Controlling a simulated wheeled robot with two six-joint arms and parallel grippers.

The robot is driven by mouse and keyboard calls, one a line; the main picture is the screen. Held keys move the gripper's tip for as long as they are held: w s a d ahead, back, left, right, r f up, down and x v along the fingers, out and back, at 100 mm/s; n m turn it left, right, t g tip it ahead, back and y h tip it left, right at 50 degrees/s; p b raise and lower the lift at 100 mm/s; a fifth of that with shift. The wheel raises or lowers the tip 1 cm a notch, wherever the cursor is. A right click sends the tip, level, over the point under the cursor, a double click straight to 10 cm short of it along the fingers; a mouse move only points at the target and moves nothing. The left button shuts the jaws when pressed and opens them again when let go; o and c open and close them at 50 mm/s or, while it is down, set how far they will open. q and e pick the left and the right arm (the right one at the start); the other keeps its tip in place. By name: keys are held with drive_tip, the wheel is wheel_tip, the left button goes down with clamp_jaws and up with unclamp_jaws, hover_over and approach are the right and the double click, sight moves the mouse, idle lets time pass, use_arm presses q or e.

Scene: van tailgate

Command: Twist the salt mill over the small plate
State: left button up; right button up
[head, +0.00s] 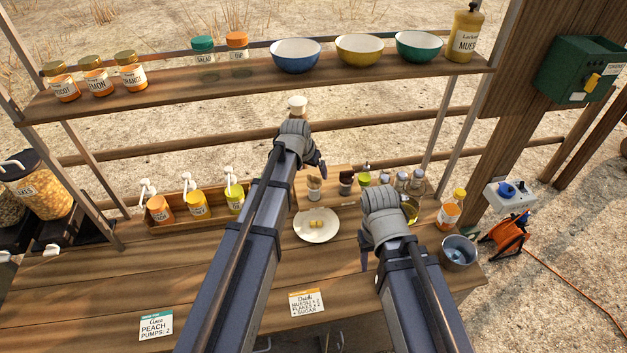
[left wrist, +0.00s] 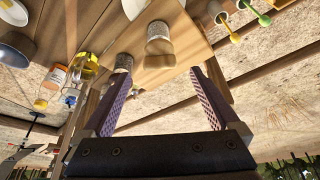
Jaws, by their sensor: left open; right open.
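The small white plate (head: 317,238) lies on the wooden counter with a few yellow pieces on it. My right gripper (head: 364,262) is open and empty, right of the plate.
A wooden tray of pump bottles (head: 197,206) stands at left. An orange-labelled bottle (head: 450,210) and a metal bucket (head: 458,251) are at right. A shelf (head: 240,75) with jars and bowls spans the back. Two cards (head: 306,303) lie in front; the counter's left front is mostly clear.

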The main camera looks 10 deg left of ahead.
sight(314, 176)
use_arm(q)
drive_tip(key=b+x, duration=0.3)
drive_tip(key=x, duration=0.1)
drive_tip(key=shift+w+f, duration=0.1)
drive_tip(key=shift+f, duration=0.1)
drive_tip(key=shift+c, duration=0.2)
drive_tip(key=c, duration=1.3)
